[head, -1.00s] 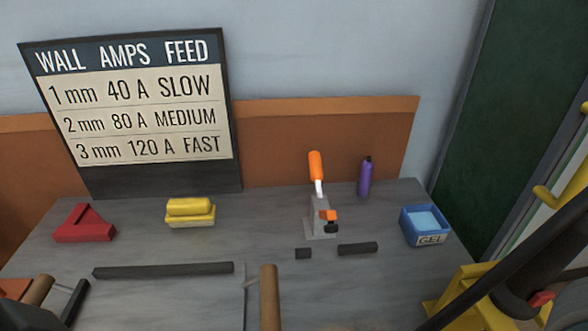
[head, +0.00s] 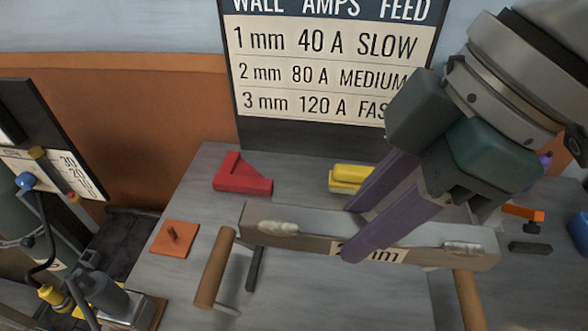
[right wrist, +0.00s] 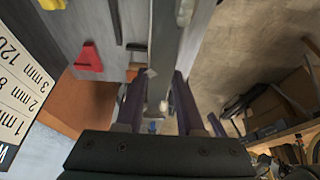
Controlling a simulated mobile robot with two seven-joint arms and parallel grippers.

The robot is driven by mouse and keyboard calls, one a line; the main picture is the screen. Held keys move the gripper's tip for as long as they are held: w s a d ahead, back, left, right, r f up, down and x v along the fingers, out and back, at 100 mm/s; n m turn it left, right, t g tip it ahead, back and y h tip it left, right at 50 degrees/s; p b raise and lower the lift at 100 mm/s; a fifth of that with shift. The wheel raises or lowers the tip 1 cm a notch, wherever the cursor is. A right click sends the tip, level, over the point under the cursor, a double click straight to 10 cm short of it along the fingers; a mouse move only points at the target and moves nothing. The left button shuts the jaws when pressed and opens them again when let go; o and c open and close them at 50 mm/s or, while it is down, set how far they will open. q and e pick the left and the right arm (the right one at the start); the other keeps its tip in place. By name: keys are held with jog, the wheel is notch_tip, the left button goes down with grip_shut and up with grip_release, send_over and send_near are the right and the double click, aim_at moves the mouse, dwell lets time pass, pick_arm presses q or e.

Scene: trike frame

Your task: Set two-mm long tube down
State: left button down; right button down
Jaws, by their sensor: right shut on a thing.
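The long grey tube (head: 310,222) is in my right gripper (head: 350,230), above the grey workbench (head: 205,165). It lies nearly level across the head view, its right end a little lower. A pale label reading mm, partly covered by a purple finger, is on its side, and a whitish patch shows near each end. My right gripper is shut on the tube near its middle. The right wrist view also shows the tube (right wrist: 163,50) running between the fingers. I cannot tell whether the tube touches anything below. My left gripper is not in view.
A red angled block (head: 242,178), a yellow block (head: 350,175), an orange plate with a peg (head: 174,239) and a dark bar (head: 255,268) lie on the bench. The settings board (head: 318,75) stands behind.

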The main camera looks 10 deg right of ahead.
notch_tip(320, 180, down, 14)
jog(key=b, duration=0.3)
jog(key=shift+s+d+r, duration=0.1)
jog(key=shift+s, duration=0.05)
jog(key=shift+f+b, duration=0.8)
jog(key=shift+f, duration=1.6)
jog(key=shift+f, duration=0.2)
jog(key=c, duration=0.5)
grip_release()
